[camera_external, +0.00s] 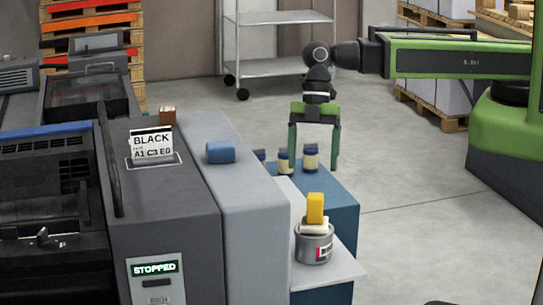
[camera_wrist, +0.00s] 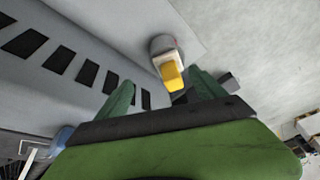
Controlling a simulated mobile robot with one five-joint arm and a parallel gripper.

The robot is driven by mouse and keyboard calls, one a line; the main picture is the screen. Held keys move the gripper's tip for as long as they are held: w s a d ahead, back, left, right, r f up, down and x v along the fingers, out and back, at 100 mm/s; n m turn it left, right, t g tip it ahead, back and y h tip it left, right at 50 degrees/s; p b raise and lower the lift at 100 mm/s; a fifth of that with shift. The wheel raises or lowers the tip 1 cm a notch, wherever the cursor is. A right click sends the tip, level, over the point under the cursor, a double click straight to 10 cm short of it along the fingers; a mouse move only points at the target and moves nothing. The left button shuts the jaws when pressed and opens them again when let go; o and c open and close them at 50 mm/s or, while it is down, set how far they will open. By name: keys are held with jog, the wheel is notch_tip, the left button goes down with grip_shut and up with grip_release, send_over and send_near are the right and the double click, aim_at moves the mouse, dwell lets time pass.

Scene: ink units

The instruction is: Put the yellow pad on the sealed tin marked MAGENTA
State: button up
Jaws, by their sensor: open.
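A yellow pad (camera_external: 315,208) stands upright with a white part (camera_external: 314,228) below it, on top of a grey tin (camera_external: 316,249) on the light shelf at the front right of the machine. The tin's label shows a red or magenta patch, but its word is too small to read. My gripper (camera_external: 314,165) is open and empty, pointing down above and behind the tin, apart from the pad. In the wrist view the pad (camera_wrist: 172,77) shows between and beyond my open fingers (camera_wrist: 161,82), with the tin (camera_wrist: 160,43) past it.
Several small blue-lidded jars (camera_external: 310,158) stand on the blue cabinet (camera_external: 343,196) below my gripper. A blue cylinder (camera_external: 220,152) lies on the machine's grey ledge (camera_external: 213,187). A BLACK sign (camera_external: 152,144) stands on the machine. Open floor (camera_external: 430,220) lies to the right.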

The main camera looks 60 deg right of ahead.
jog(key=w+d+m+h, duration=0.2)
jog(key=w+d+m, duration=0.2)
jog(key=d+m, duration=0.6)
jog(key=w+d+f+m+t+h, duration=0.1)
jog(key=w+d+m, duration=0.4)
jog(key=d, duration=2.3)
jog(key=m, duration=0.5)
jog(key=shift+w+d+f+h, duration=0.25)
jog(key=shift+d+h, duration=0.15)
jog(key=shift+f+b, duration=0.35)
